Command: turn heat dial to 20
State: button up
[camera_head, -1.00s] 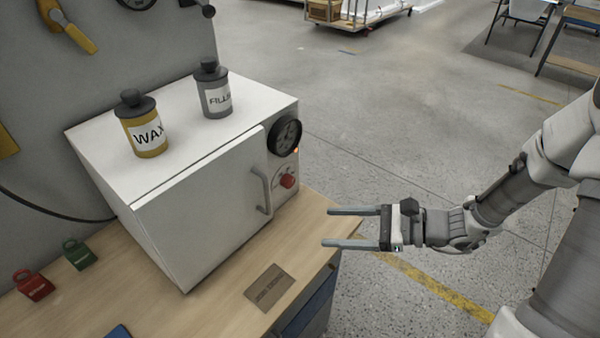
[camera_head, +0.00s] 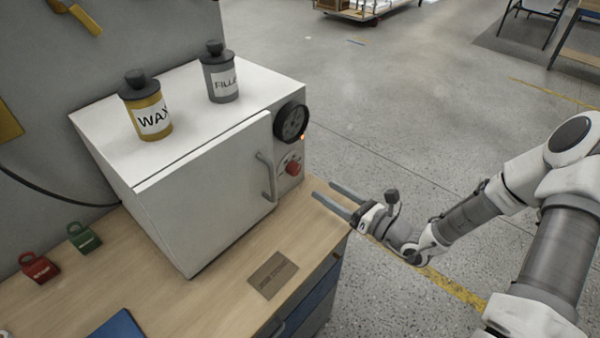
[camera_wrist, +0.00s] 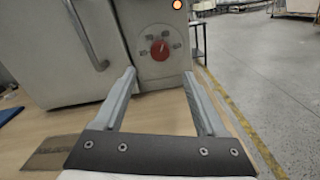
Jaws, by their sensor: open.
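The heat dial is a red knob (camera_head: 293,168) on the front panel of a white oven (camera_head: 208,190), right of the door handle. It also shows in the wrist view as a red knob (camera_wrist: 159,50) with a pale pointer mark and small labels around it, too blurred to read. My gripper (camera_head: 323,194) is open and empty, just to the right of and below the dial, with its fingers pointing toward the oven panel. In the wrist view the dial lies ahead, between and beyond the two fingertips (camera_wrist: 158,77), with no contact visible.
A black round gauge (camera_head: 291,121) and a lit orange lamp (camera_wrist: 177,4) sit above the dial. The door handle (camera_head: 266,177) juts out left of it. Wax (camera_head: 152,118) and filler (camera_head: 222,82) cans stand on top. A brown plate (camera_head: 272,275) lies on the wooden bench (camera_head: 215,300).

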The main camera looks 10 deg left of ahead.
aim_at(297, 172)
jog(key=x, duration=1)
jog(key=shift+d, duration=0.1)
grip_shut()
